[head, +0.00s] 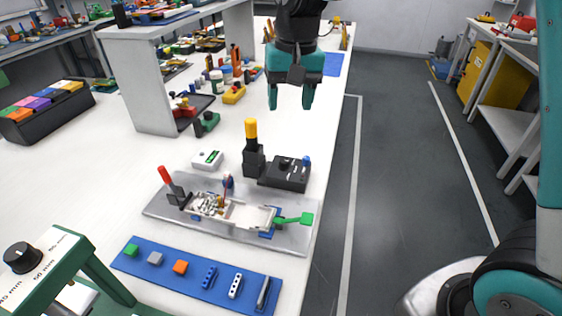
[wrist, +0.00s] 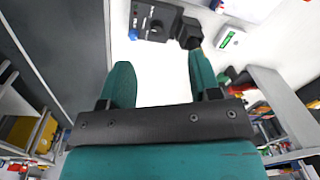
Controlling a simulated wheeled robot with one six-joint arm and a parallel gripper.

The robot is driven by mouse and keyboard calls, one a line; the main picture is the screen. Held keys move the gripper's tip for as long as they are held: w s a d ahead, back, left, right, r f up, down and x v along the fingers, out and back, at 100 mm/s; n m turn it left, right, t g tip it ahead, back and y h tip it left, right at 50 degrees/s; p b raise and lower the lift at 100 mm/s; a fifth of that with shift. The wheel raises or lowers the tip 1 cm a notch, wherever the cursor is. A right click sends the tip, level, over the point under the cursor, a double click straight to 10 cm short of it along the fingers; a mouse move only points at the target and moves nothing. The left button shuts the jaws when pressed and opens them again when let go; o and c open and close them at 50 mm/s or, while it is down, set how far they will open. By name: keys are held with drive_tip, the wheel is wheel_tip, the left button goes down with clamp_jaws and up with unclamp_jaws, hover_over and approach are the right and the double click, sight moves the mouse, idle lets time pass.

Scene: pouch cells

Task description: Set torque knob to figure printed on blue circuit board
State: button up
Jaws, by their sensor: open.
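A black control box (head: 285,174) stands on the white bench near its right edge, with a dark knob on top and a blue button at its right end. In the wrist view the box (wrist: 140,20) shows at the top with the round knob (wrist: 156,28). Its dial markings are too small to read. My gripper (head: 290,98) is open and empty, fingers down, above the bench beyond the box. No blue circuit board can be told for certain; small blue parts (head: 268,225) lie on the clear fixture plate, and no figure is readable.
A black tower with a yellow top (head: 251,135) stands left of the box, near a white device with a green display (head: 207,160). The clear fixture plate (head: 165,205) and a blue strip with coloured blocks (head: 200,291) lie nearer. Another knob (head: 20,257) is lower left, labelled in mm.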

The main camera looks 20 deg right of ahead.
sight(284, 160)
drive_tip(key=w+d+f+m, duration=0.2)
drive_tip(key=w+f+m, duration=0.15)
drive_tip(key=w, duration=0.35)
drive_tip(key=shift+h, duration=0.4)
drive_tip(key=f, duration=1.7)
drive_tip(key=shift+s+a, duration=0.15)
drive_tip(key=shift+a, duration=0.15)
drive_tip(key=c, duration=0.9)
